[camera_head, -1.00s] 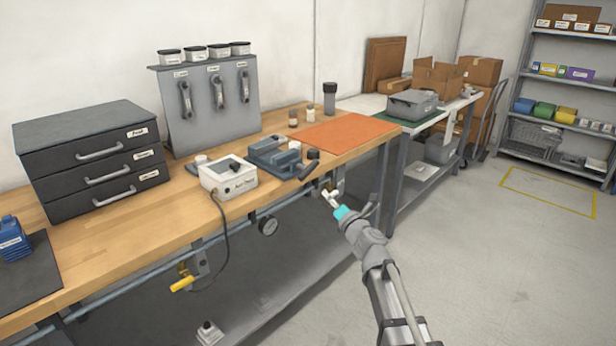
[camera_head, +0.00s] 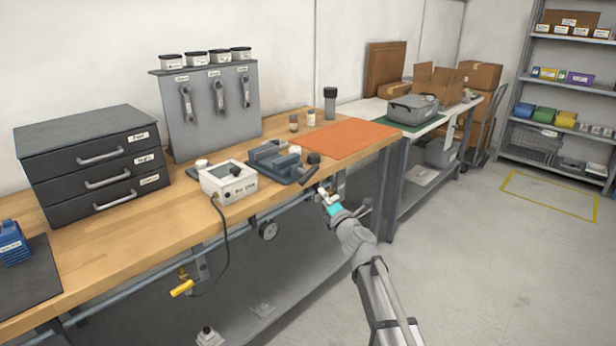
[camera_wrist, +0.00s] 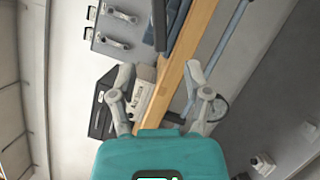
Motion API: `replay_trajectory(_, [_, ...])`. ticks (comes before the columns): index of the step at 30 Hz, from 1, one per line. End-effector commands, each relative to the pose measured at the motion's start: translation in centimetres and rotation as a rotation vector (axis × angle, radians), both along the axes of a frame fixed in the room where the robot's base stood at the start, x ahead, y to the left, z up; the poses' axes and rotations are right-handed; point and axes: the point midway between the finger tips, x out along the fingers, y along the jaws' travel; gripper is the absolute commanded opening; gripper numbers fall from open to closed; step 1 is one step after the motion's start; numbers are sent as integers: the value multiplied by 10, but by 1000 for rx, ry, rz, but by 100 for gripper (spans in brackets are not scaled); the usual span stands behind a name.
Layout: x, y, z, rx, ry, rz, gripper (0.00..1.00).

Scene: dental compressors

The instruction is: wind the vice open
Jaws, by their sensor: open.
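The vice (camera_head: 278,158) is grey-blue and sits on the wooden bench near its front edge. Its dark handle (camera_head: 309,171) reaches out at the right end, toward the bench edge. My gripper (camera_head: 325,191) is in front of the bench edge, just below and right of the handle, and looks apart from it. In the wrist view my gripper (camera_wrist: 157,80) shows two spread fingers with nothing between them. Part of the vice (camera_wrist: 183,38) shows beyond the fingers at the top, with a dark bar (camera_wrist: 159,25) beside it.
A white control box (camera_head: 228,182) with a hanging cable stands left of the vice. An orange mat (camera_head: 345,138) lies to the right. A pressure gauge (camera_head: 268,230) and a yellow-handled valve (camera_head: 182,288) hang under the bench front.

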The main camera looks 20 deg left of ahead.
Motion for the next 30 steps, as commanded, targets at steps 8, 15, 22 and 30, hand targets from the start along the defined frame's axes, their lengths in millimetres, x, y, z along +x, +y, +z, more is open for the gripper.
replay_trajectory(8, [31,30,8,1,0,1,63])
replay_trajectory(15, [56,57,13,1,1,0,63])
replay_trajectory(22, [73,75,17,0,0,-1,63])
replay_trajectory(30, [80,83,18,0,0,-1,63])
